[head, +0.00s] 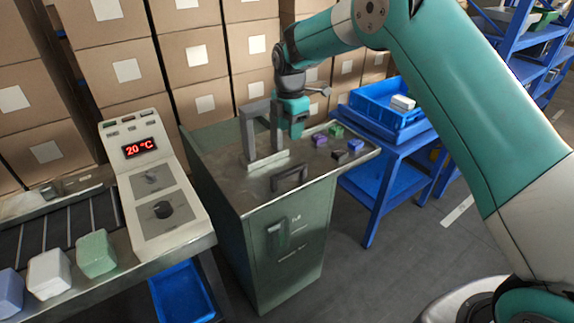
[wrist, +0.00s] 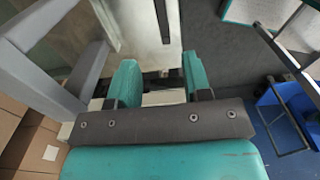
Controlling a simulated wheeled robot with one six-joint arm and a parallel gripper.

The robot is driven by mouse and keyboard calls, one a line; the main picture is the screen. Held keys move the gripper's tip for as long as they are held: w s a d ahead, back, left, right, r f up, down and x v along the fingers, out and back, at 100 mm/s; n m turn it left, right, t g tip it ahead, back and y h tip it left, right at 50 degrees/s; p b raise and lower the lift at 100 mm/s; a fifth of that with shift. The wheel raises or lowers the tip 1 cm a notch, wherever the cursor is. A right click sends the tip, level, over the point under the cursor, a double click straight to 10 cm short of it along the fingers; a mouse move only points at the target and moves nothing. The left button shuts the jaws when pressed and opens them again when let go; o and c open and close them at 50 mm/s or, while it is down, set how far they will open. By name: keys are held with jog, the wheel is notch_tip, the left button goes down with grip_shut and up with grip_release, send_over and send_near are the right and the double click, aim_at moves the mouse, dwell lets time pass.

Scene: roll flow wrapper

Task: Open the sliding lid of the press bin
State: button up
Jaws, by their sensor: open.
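The press bin (head: 285,248) is a green cabinet with a worn metal top. A dark bar handle (head: 289,178) stands on the top near the front edge, and another dark handle (head: 278,233) is on the front face. I cannot make out the sliding lid's outline or whether it is shut. A grey upright frame (head: 247,135) stands on the top. My gripper (head: 297,128) is just right of this frame, above the top and behind the top handle, apart from it. In the wrist view its teal fingers (wrist: 160,82) are spread, with no held object visible.
Several small coloured blocks (head: 336,131) lie on the top's right side. A control panel (head: 155,190) reading 20 °C and a conveyor with several blocks (head: 97,253) are at left. A blue table with a blue crate (head: 372,112) is at right. Cardboard boxes (head: 190,50) stand behind.

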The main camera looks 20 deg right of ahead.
aim_at(289, 170)
notch_tip(289, 170, down, 14)
jog(key=shift+s+r+p, duration=0.1)
jog(key=shift+r+p, duration=0.05)
jog(key=shift+p, duration=0.85)
grip_shut()
jog(key=shift+a, duration=0.15)
